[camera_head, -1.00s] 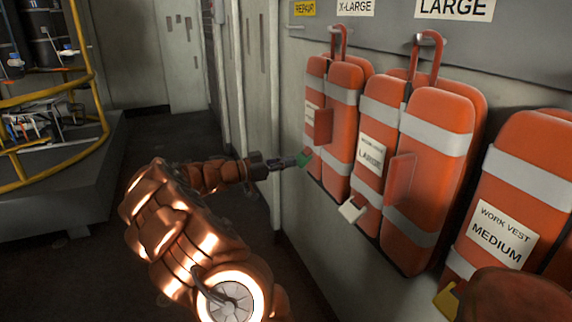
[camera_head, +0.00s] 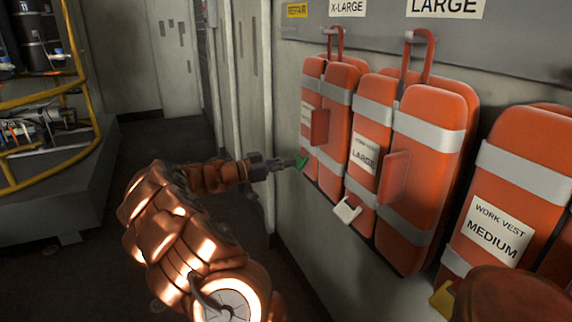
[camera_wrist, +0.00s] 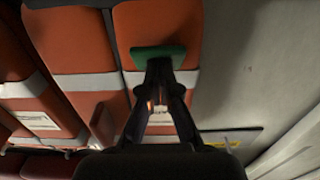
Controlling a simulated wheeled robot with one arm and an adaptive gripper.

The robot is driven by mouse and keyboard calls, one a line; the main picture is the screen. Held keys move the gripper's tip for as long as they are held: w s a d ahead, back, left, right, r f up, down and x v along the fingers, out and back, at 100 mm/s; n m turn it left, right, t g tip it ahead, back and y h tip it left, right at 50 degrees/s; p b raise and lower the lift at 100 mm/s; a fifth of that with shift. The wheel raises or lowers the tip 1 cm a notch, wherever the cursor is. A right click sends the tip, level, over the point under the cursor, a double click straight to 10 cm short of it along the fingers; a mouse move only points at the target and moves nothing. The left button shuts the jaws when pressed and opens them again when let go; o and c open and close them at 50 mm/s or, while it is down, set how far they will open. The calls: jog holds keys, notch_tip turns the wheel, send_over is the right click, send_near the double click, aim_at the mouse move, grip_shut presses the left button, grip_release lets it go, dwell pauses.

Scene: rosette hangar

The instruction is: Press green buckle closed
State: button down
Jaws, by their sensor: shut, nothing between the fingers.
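The green buckle (camera_head: 302,162) is a small tab at the left edge of the X-LARGE work vest (camera_head: 333,115), which hangs on the right wall. In the wrist view the green buckle (camera_wrist: 158,54) is a flat green piece in front of the orange vest. My gripper (camera_head: 294,163) is shut and empty, with its fingertips at the buckle. In the wrist view my gripper (camera_wrist: 159,66) has its closed tips touching, or almost touching, the buckle's lower edge. The tips hide part of it. I cannot tell whether the buckle is closed.
The LARGE vest (camera_head: 431,130) with a white buckle (camera_head: 347,210) hangs just right, and the MEDIUM vest (camera_head: 519,175) with a yellow buckle (camera_head: 444,299) is nearer. A yellow-railed rack (camera_head: 70,150) stands at left.

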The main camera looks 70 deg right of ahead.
jog(key=shift+f+b, duration=0.3)
jog(key=shift+b, duration=0.65)
jog(key=shift+s+d, duration=0.25)
jog(key=shift+d, duration=0.05)
dwell(0.7)
jog(key=shift+f+b, duration=0.25)
jog(key=shift+b, duration=0.85)
jog(key=shift+s+d, duration=0.3)
jog(key=shift+s, duration=0.05)
dwell(0.5)
jog(key=shift+f+b, duration=0.1)
jog(key=shift+b, duration=0.9)
jog(key=shift+s+d, duration=0.1)
dwell(0.4)
dwell(0.3)
jog(key=b+v, duration=0.3)
jog(key=v, duration=0.6)
dwell(0.7)
dwell(0.7)
